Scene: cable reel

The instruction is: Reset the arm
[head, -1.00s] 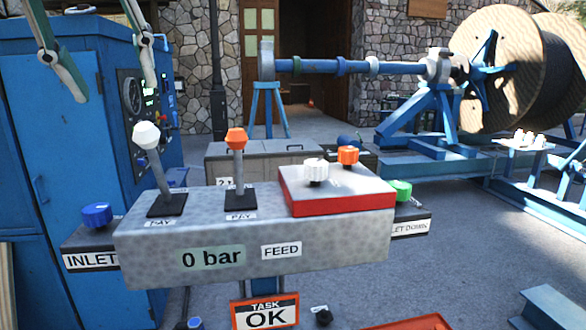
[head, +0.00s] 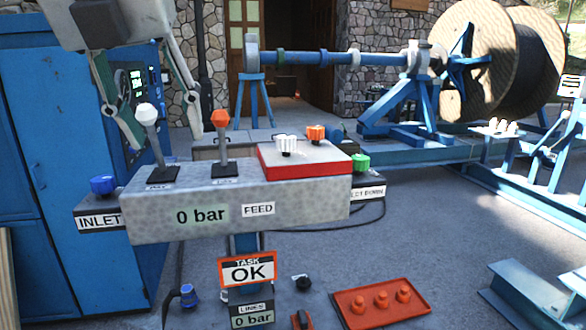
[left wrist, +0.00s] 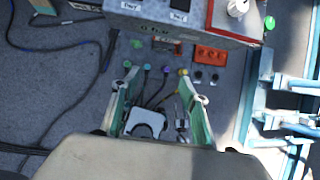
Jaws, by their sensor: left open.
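My left gripper (head: 170,140) hangs from the upper left of the head view with its fingers spread and pointing down. Its fingertips appear close to the white-knobbed lever (head: 148,115) on the console; whether they touch it cannot be told. In the left wrist view the open gripper (left wrist: 158,76) points toward the ground, with the console (left wrist: 210,28) at the top. My right gripper is not in view.
The grey console (head: 235,210) carries an orange-knobbed lever (head: 220,120) and a red plate (head: 305,161) with white and orange knobs. A blue cabinet (head: 50,130) stands left. An orange tray (head: 380,308) lies low in front. A cable reel (head: 490,60) stands back right. Open paving lies right.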

